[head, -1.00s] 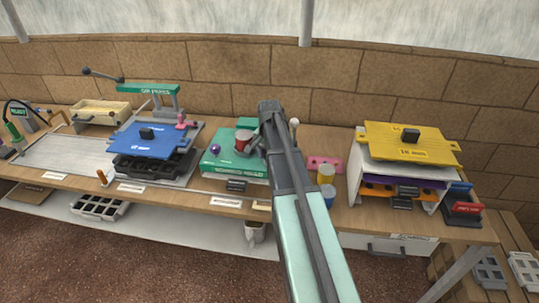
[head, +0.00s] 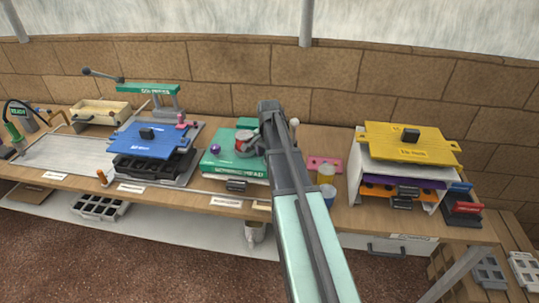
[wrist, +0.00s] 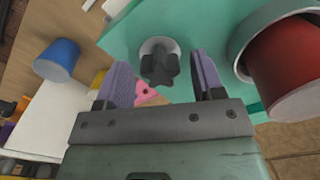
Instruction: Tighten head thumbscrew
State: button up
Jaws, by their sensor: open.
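The green seeding head (head: 232,168) sits on the bench in the middle of the head view, partly hidden by my arm. In the wrist view, the dark winged thumbscrew (wrist: 158,68) stands in a round pale collar on the green surface (wrist: 125,42). My gripper (wrist: 162,62) is open, with one purple-grey finger on each side of the thumbscrew. Gaps show on both sides, and I cannot tell the depth. The thumbscrew and fingers are hidden in the head view.
A red cylinder (wrist: 290,60) in a grey-green ring stands close right of the fingers in the wrist view. In the head view, a blue plate (head: 150,142) stands left and a yellow plate (head: 408,145) right.

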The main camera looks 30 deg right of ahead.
jog(key=shift+r, duration=0.1)
notch_tip(320, 180, up, 4)
jog(key=p, duration=0.4)
jog(key=n, duration=0.5)
jog(key=shift+n, duration=0.3)
jog(key=n, duration=0.6)
